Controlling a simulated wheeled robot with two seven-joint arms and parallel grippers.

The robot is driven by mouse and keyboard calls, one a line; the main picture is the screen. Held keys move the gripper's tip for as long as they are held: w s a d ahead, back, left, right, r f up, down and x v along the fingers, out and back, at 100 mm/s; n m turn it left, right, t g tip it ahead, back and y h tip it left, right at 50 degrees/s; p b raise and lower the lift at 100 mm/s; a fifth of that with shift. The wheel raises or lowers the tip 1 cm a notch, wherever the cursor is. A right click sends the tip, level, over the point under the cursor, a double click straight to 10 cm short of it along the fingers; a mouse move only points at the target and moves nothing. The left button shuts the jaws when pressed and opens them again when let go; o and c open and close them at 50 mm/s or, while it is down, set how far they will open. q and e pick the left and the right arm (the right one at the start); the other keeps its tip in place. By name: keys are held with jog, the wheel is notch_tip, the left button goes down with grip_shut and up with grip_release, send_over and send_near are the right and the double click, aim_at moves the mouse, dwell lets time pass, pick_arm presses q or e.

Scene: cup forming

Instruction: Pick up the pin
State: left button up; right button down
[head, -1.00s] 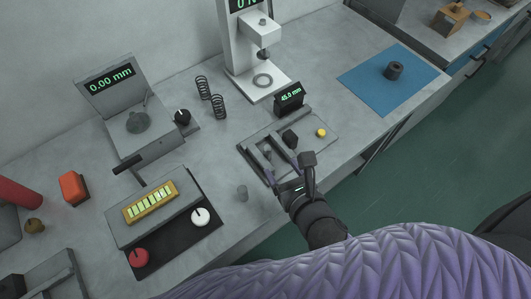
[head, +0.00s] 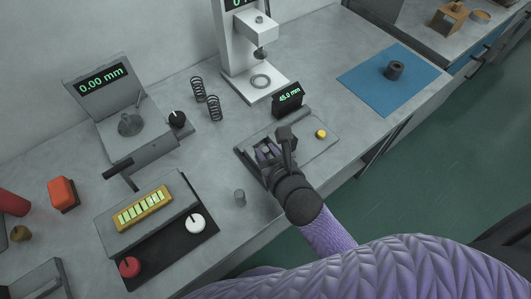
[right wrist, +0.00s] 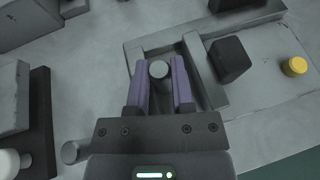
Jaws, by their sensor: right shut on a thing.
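The pin is a small grey cylinder (right wrist: 160,69), seen end-on between the purple fingers in the right wrist view. My right gripper (right wrist: 160,82) is shut on it, one finger on each side. In the head view my right gripper (head: 268,152) is low over the left part of the grey fixture plate (head: 318,149). The gripper and wrist hide most of the pin there. I cannot tell whether the pin touches the fixture. My left gripper is not in view.
A dark block (right wrist: 230,58) and a yellow button (head: 321,133) are on the fixture, right of the gripper. A display reading 45.0 mm (head: 288,98) stands behind. Another grey cylinder (head: 240,198) stands on the bench to the left.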

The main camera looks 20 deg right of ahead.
aim_at(267, 152)
dwell(0.3)
notch_tip(267, 152, up, 10)
jog(key=p, duration=0.5)
jog(key=shift+p, duration=0.35)
jog(key=shift+r, duration=0.1)
